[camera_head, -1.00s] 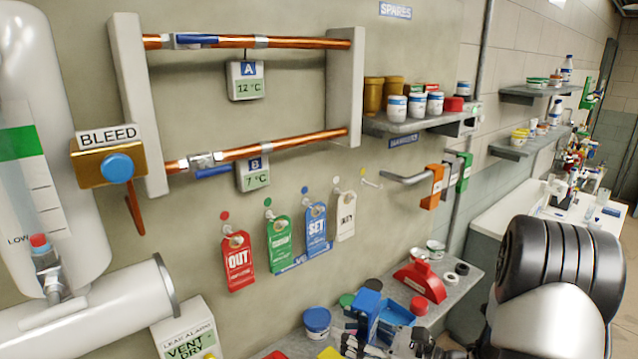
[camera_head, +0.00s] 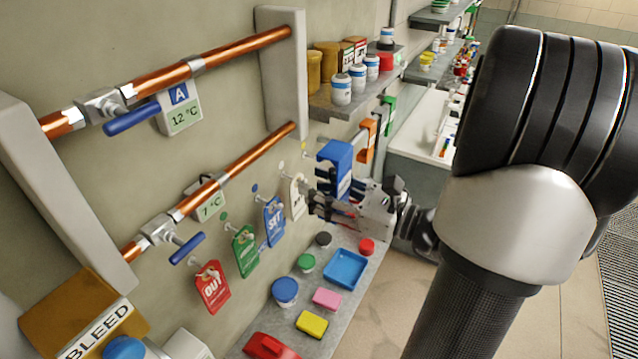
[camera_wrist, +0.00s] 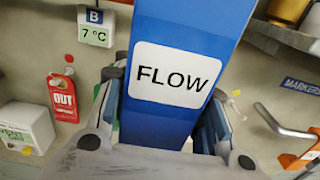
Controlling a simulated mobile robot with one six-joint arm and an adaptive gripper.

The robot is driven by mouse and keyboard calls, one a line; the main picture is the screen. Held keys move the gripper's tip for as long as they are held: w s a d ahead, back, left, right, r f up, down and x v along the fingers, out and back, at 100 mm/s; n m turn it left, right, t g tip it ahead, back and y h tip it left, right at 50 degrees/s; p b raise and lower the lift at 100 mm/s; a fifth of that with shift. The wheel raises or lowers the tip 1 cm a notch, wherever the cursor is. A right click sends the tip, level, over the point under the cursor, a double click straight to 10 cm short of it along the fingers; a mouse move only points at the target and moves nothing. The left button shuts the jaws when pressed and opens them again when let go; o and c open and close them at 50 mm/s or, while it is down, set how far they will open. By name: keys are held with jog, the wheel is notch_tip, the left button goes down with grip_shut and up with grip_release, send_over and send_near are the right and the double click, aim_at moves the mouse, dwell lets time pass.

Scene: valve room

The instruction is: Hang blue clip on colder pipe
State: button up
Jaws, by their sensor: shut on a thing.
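My gripper (camera_head: 330,195) is shut on the blue clip (camera_head: 336,155), a hooked blue piece held upright in the air, out from the wall. In the wrist view the clip (camera_wrist: 182,25) fills the middle between the fingers and bears a FLOW label; its top is out of view. Upper copper pipe A (camera_head: 230,53) has a tag (camera_head: 182,110) reading 12 °C. Lower copper pipe B (camera_head: 255,155) has a tag reading 7 °C, clearer in the wrist view (camera_wrist: 95,28). The clip is apart from both pipes, right of pipe B's right end.
Blue-handled valves (camera_head: 187,248) sit on the pipes' left parts. Hanging door tags (camera_head: 212,287), a shelf of jars (camera_head: 345,105) and orange and green clips on a hook (camera_head: 368,140) are nearby. The lower shelf holds a blue tray (camera_head: 346,269) and coloured blocks.

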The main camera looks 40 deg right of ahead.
jog(key=shift+f+b+x, duration=0.25)
jog(key=shift+x, duration=2.1)
jog(key=shift+f+b+x, duration=0.2)
jog(key=shift+x, duration=2.15)
jog(key=shift+f+b+x, duration=0.25)
jog(key=shift+x, duration=2.1)
jog(key=shift+w, duration=0.1)
jog(key=o, duration=1.3)
